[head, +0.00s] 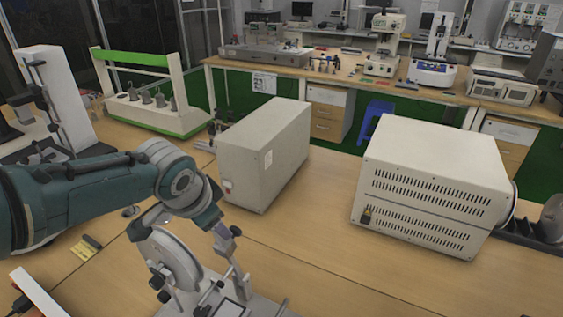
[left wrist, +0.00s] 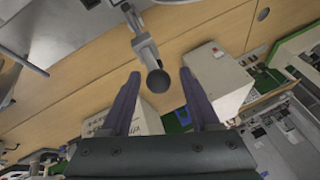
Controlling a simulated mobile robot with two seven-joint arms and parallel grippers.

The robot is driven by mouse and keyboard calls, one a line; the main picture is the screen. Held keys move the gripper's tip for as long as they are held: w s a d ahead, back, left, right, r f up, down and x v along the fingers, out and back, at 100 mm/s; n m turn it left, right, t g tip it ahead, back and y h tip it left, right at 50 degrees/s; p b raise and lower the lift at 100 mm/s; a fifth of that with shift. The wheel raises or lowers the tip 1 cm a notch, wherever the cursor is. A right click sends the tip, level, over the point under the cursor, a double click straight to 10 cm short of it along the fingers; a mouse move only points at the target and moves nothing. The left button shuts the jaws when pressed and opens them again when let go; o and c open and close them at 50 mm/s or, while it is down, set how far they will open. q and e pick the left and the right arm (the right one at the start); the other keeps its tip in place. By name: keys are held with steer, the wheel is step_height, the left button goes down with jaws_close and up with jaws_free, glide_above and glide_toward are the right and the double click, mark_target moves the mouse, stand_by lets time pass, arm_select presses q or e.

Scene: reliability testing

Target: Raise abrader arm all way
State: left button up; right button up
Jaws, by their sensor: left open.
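The abrader (head: 178,262) stands on the table at the bottom of the head view, with a pale round disc. Its metal arm (head: 238,277) slopes up beside the disc, close to my left gripper (head: 228,232). In the left wrist view the abrader arm (left wrist: 142,42) comes down from the top and ends in a dark round knob (left wrist: 158,81). The purple fingers of my left gripper (left wrist: 159,73) are open, one on each side of the knob, with visible gaps. My own arm partly hides the abrader in the head view. My right gripper is not in view.
A beige box-shaped unit (head: 262,155) stands just behind the abrader. A larger vented white unit (head: 432,185) stands to the right. A green and white rack (head: 140,60) stands at the back left. The table (head: 330,265) is clear to the right of the abrader.

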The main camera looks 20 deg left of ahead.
arm_select(q)
steer(key=p+v, duration=0.4)
steer(key=v, duration=0.5)
steer(key=shift+r, duration=0.35)
steer(key=shift+s, duration=0.15)
